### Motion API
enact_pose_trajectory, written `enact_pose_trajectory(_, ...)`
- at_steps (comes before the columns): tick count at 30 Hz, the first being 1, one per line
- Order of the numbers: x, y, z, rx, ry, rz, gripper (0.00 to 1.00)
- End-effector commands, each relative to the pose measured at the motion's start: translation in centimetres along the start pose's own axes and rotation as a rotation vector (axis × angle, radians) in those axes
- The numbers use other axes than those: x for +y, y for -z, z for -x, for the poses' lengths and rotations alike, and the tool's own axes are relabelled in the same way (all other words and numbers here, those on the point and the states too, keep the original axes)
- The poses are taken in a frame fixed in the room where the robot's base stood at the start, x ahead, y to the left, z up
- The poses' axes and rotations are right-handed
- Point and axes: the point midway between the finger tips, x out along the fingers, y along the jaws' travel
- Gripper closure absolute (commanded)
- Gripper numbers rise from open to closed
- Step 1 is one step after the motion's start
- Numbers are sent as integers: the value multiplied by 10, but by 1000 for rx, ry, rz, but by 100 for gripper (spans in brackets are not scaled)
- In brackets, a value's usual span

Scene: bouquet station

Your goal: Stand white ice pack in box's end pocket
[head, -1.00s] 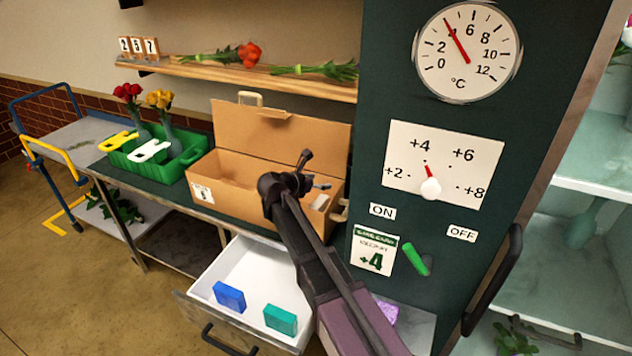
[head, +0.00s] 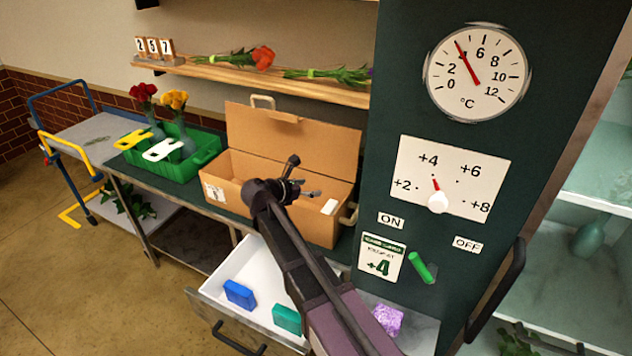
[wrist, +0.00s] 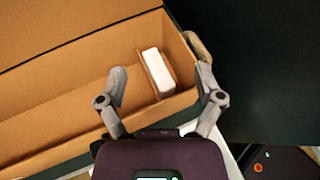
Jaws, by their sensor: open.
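The white ice pack (wrist: 158,71) stands in the end pocket of the cardboard box (wrist: 62,112), at the box's right end in the wrist view. A cardboard divider sits along its left side. In the head view the ice pack (head: 329,207) shows as a small white block at the box's right end. My gripper (wrist: 162,75) is open, its two fingers spread on either side of the pocket and apart from the pack. In the head view my gripper (head: 314,190) is over the right part of the open box, partly hidden by my arm.
An open white drawer (head: 225,262) below the box holds a blue pack (head: 239,294) and a teal pack (head: 287,318). A green crate (head: 205,152) with vases stands left of the box. The dark green cabinet (head: 385,130) rises close on the right.

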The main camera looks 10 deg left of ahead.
Motion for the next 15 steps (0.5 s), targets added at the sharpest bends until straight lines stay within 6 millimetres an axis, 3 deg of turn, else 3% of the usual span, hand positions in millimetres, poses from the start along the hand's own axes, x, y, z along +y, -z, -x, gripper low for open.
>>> enact_pose_trajectory(6,0,-1,26,0,0,1,15)
enact_pose_trajectory(15,0,0,32,0,2,0,15)
